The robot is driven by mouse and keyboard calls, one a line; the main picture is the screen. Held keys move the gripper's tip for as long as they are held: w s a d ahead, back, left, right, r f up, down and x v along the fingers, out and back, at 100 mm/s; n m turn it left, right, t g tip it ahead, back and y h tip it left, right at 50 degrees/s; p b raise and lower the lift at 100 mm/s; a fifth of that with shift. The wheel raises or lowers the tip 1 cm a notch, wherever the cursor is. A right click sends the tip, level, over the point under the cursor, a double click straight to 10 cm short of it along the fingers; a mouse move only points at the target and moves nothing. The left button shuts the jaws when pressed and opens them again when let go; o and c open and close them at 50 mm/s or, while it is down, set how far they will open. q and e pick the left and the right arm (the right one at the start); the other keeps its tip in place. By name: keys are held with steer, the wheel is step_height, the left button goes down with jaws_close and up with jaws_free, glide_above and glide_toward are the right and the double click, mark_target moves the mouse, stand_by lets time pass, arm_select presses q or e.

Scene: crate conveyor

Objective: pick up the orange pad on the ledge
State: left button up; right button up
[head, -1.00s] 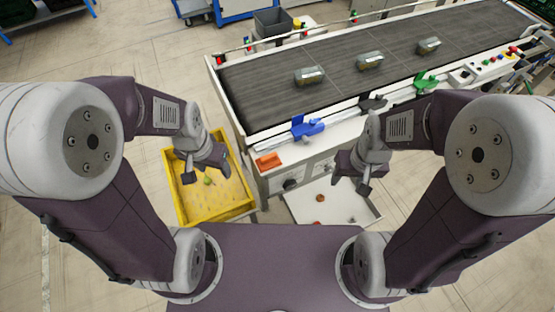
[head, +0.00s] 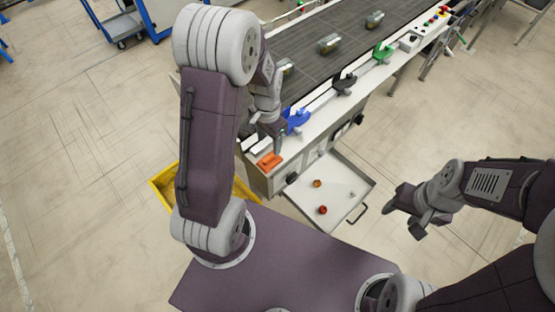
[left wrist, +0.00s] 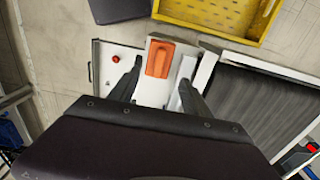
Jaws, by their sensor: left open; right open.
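The orange pad (head: 270,161) lies flat on the white ledge (head: 330,103) at the near end of the conveyor's side. My left gripper (head: 265,138) is open just above and behind the pad in the head view. In the left wrist view the pad (left wrist: 159,59) shows beyond and between the two spread fingers of my left gripper (left wrist: 161,74), which appear apart from it. My right gripper (head: 403,220) is open and empty, over the floor to the right of the white drawer.
The blue clamp (head: 296,121), black clamp (head: 344,84) and green clamp (head: 383,53) line the ledge. The pulled-out drawer (head: 343,212) holds small red and orange pieces. A yellow crate (left wrist: 245,34) is partly hidden behind my left arm in the head view. Cans ride the belt (head: 305,78).

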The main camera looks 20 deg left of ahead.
mark_target(269, 156)
arm_select(q)
steer(key=shift+f, duration=0.1)
step_height(269, 156, down, 4)
steer(key=shift+a+r, duration=0.1)
steer(key=shift+r, duration=0.1)
steer(key=f, duration=0.2)
steer(key=f+p, duration=0.1)
steer(key=f, duration=0.1)
steer(key=shift+s+f, duration=0.2)
steer(key=shift+f, duration=0.45)
jaws_close()
steer(key=shift+w+r, duration=0.1)
steer(key=shift+r, duration=0.05)
